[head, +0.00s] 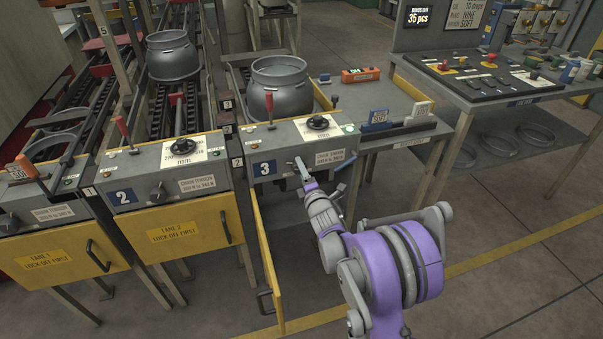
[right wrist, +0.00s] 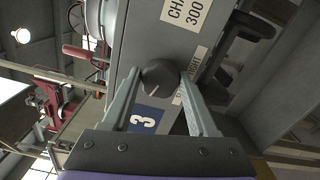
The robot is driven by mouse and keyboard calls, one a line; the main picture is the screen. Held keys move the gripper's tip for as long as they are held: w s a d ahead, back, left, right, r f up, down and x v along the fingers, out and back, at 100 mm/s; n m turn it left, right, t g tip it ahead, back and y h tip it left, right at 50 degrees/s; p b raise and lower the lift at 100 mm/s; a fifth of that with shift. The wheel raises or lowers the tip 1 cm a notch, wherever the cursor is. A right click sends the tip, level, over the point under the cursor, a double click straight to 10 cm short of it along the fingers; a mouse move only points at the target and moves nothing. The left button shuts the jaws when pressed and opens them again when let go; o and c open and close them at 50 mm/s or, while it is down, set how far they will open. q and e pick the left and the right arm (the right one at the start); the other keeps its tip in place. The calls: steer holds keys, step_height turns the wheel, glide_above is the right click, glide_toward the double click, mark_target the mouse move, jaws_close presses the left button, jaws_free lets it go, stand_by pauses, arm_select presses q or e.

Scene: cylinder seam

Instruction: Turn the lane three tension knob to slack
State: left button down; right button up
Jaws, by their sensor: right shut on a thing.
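The lane three tension knob (right wrist: 158,78) is a dark round knob with a white pointer line, on the front of the grey lane three panel (head: 290,142) near its blue 3 plate (head: 264,168). My right gripper (head: 301,169) reaches the panel's front from below right. In the right wrist view its two fingers stand on either side of the knob, shut on it. The pointer line slants towards the blue 3 plate in that view. A small label beside the knob is partly hidden by a finger. In the head view the gripper covers the knob. My left gripper is not in view.
Lane three's yellow door (head: 266,265) hangs open, left of my right arm. Lane two's yellow door (head: 175,235) is shut. A metal pot (head: 281,92) stands behind the lane three panel. A control bench (head: 480,85) stands at right; the floor before it is clear.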

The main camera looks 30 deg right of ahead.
steer(key=n+b, duration=0.2)
steer(key=n, duration=0.7)
steer(key=shift+a+b, duration=0.1)
steer(key=shift+b, duration=0.3)
steer(key=shift+n, duration=0.3)
steer(key=o, duration=1.4)
steer(key=shift+c, duration=0.2)
steer(key=shift+s, duration=0.1)
steer(key=v, duration=1)
steer(key=shift+s+p, duration=0.35)
steer(key=shift+p, duration=0.05)
